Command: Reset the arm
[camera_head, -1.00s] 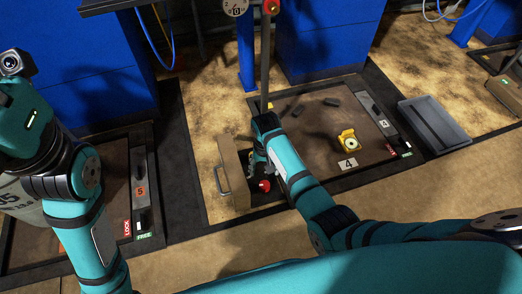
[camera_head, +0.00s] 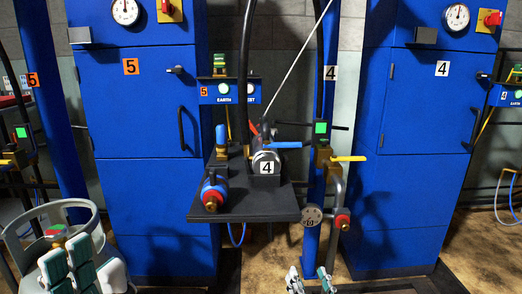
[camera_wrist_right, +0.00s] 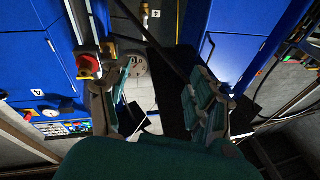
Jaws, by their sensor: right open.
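My right gripper (camera_wrist_right: 157,108) is open, with its two fingers spread apart and nothing between them in the right wrist view. In the head view only the tips of my right gripper (camera_head: 311,281) show at the bottom edge, below the round dial on the blue post. My left gripper (camera_head: 82,268) shows as teal and white parts at the lower left, in front of a grey cylinder. Whether its fingers are apart is unclear. Both arms are mostly out of the head view.
Blue cabinets numbered 5 (camera_head: 135,100) and 4 (camera_head: 425,105) stand ahead. Between them a dark shelf (camera_head: 245,207) carries valves and hoses. A grey cylinder with a ring collar (camera_head: 45,219) stands at left. A round dial plate (camera_head: 312,215) is on the blue post. Some floor is bare at right.

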